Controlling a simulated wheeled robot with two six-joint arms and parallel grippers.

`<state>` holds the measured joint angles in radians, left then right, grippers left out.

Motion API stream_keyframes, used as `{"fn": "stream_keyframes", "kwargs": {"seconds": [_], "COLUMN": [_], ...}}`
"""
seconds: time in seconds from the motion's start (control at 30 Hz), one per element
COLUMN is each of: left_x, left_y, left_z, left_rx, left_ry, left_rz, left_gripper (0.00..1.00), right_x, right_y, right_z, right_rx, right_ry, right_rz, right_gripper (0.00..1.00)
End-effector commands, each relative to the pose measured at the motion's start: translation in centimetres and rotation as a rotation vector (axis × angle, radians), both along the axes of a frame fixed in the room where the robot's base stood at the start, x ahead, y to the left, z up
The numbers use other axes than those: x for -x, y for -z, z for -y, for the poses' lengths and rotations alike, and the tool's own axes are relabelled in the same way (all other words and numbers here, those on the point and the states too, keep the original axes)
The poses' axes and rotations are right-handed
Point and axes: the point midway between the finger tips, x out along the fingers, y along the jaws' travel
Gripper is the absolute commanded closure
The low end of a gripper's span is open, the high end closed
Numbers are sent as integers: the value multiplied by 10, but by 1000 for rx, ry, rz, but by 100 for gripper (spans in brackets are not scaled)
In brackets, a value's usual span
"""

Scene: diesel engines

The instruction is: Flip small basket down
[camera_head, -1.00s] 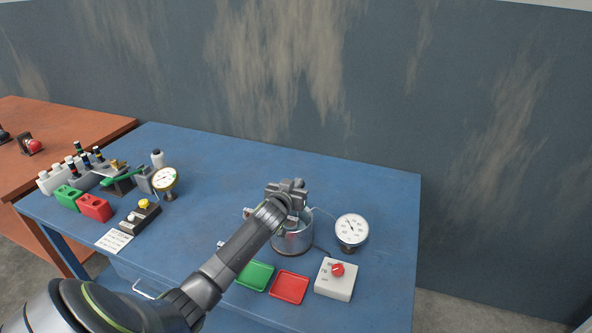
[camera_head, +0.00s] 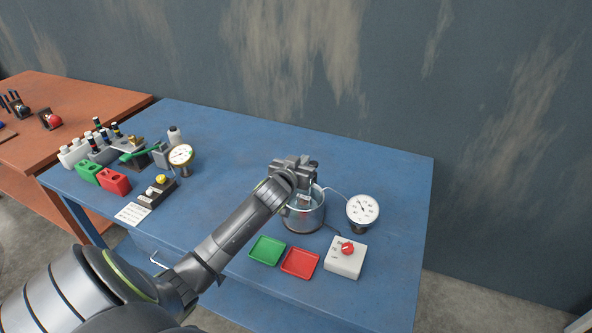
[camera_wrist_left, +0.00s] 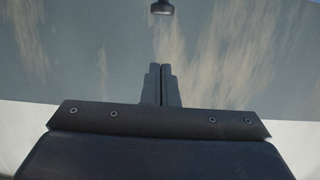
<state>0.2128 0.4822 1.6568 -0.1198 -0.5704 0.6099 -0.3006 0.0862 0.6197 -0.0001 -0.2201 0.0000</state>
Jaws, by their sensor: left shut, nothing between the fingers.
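A round metal pot (camera_head: 303,217) with a clear upper wall stands on the blue table. Something small and grey (camera_head: 304,199) shows inside it; I cannot tell whether it is the small basket. My left gripper (camera_head: 308,170) is over the pot's back rim, shut and empty. In the left wrist view its two fingers (camera_wrist_left: 161,85) are pressed together with nothing between them. A dark rounded knob-like end (camera_wrist_left: 162,7) shows at the top of that view. My wrist hides part of the pot. My right gripper is not in view.
Right of the pot are a round dial gauge (camera_head: 362,210) and a white box with a red knob (camera_head: 346,258). A green tray (camera_head: 267,250) and a red tray (camera_head: 300,262) lie in front. Several bottles and a yellow-rimmed gauge (camera_head: 181,156) stand at left.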

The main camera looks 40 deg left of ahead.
Motion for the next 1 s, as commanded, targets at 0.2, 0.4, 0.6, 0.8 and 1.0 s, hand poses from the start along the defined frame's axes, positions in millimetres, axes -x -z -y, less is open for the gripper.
{"fn": "stream_keyframes", "kwargs": {"seconds": [0.2, 0.4, 0.6, 0.8, 1.0], "left_x": [28, 41, 44, 44, 44], "left_y": [-4, -8, -9, -9, -9], "left_z": [6, 9, 10, 10, 10], "left_rx": [-2, 0, 0, 0, 0], "left_ry": [1, 0, 0, 0, 0], "left_rz": [0, 1, 0, 0, 1], "left_gripper": [100, 100, 100, 100, 100], "right_x": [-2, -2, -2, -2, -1], "right_y": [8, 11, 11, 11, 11], "right_z": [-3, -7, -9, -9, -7], "right_rx": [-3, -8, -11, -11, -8], "right_ry": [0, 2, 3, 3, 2], "right_rz": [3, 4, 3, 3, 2], "right_gripper": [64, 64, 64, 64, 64]}}
